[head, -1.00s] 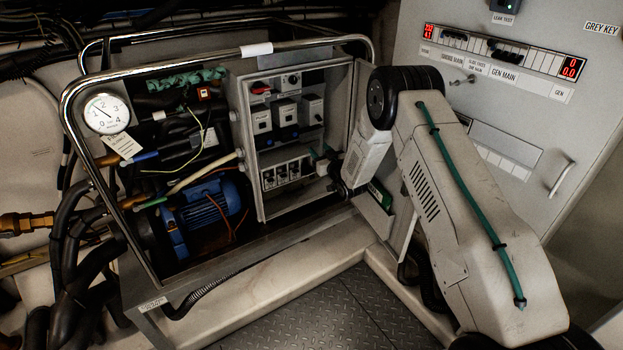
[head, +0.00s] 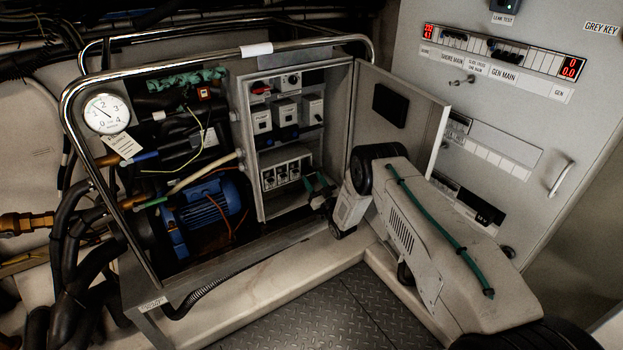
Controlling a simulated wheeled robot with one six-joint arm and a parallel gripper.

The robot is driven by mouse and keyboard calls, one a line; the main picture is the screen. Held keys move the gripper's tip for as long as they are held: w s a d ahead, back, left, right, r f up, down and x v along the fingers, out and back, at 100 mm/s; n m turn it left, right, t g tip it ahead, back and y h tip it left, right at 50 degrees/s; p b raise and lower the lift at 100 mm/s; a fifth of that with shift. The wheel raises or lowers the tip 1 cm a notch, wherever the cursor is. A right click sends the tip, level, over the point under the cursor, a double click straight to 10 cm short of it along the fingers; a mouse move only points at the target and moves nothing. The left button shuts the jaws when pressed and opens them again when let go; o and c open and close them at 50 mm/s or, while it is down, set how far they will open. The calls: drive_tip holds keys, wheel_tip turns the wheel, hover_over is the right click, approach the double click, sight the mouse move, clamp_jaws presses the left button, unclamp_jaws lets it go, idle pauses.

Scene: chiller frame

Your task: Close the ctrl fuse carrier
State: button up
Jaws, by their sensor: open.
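A row of pale fuse carriers (head: 287,174) with dark fronts sits low in the open grey control box. Their labels are too small to read, so I cannot tell which one is ctrl or how far any is tilted out. My gripper (head: 314,188), dark with green parts, is just right of and slightly below the row's right end, inside the box's lower right opening. It is open, and I see nothing held in it. It appears apart from the carriers, though the fingertips are small and dark.
Above the row are breakers and relays (head: 285,112). The box door (head: 412,112) stands open to the right, behind my arm. A chrome tube frame (head: 215,60) surrounds the unit. A blue motor (head: 208,200) and hoses lie left. The tread-plate floor (head: 345,310) is clear.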

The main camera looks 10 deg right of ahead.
sight(311, 173)
drive_tip(key=shift+w+a+r, duration=0.15)
drive_tip(key=shift+w+r, duration=0.15)
drive_tip(key=shift+w, duration=0.35)
drive_tip(key=c, duration=0.7)
drive_tip(key=shift+w+a+r+g+h, duration=0.1)
drive_tip(key=shift+w+r+g+h, duration=0.1)
drive_tip(key=shift+r+g, duration=0.3)
drive_tip(key=shift+w+r+g+h, duration=0.1)
drive_tip(key=shift+r+g+h, duration=0.1)
drive_tip(key=shift+g, duration=0.5)
drive_tip(key=shift+w+a+r+g+h, duration=0.15)
drive_tip(key=shift+g+h, duration=0.25)
drive_tip(key=shift+g, duration=0.7)
drive_tip(key=o, duration=0.7)
